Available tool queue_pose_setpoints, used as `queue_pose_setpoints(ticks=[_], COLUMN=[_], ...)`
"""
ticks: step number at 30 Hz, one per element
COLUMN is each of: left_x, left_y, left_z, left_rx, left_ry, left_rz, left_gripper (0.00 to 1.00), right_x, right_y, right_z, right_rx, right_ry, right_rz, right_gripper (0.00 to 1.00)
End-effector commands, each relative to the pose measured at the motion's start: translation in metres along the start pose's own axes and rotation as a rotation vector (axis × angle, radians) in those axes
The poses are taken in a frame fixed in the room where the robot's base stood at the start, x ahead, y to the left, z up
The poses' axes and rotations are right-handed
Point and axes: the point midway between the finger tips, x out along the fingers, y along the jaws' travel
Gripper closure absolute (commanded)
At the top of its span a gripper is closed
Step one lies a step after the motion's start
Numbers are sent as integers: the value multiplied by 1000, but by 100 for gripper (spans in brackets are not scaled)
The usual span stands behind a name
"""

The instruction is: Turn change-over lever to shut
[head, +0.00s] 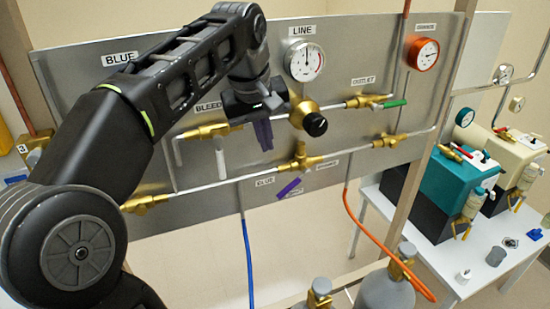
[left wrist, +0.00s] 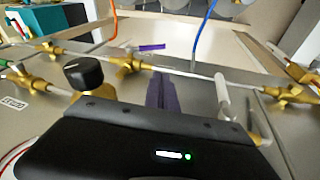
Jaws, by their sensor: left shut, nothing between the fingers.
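The change-over lever (head: 289,187) is a short purple bar below a brass valve (head: 300,158) on the lower pipe of the grey panel. It slants from lower left to upper right, near a label that seems to read BLUE. In the left wrist view the lever (left wrist: 152,47) shows beyond the pipe, beside the valve (left wrist: 130,63). My left gripper (head: 264,137) has dark purple fingers pressed together, pointing down in front of the panel. It is above and left of the lever, apart from it, and empty. Its fingers (left wrist: 161,90) also show in the left wrist view. My right gripper is not in view.
A black-capped brass regulator knob (head: 315,124) stands out close to the right of my left gripper. A white handle (head: 220,157) is to its left. A green-handled outlet valve (head: 392,103) is farther right. Blue (head: 248,262) and orange (head: 372,232) hoses hang below.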

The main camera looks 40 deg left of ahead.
Motion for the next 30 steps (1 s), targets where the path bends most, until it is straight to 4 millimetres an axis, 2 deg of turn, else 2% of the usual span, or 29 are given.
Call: queue_pose_setpoints(ticks=[5,10,12,17,21,30], left_x=[26,55,64,96,114,130], left_y=[-2,-1,-1,-1,10,17], left_z=[2,2,1,1,8,13], left_rx=[0,0,0,0,3,0], left_ry=[-2,-3,-5,-4,-3,0], left_rz=[-1,-1,-3,-3,-2,0], left_gripper=[100,100,100,100,100,100], right_x=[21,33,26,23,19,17], right_y=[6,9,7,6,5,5], right_z=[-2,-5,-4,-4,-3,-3], right_rx=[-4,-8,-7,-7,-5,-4], right_ry=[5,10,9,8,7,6], right_rz=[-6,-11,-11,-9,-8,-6], right_gripper=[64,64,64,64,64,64])
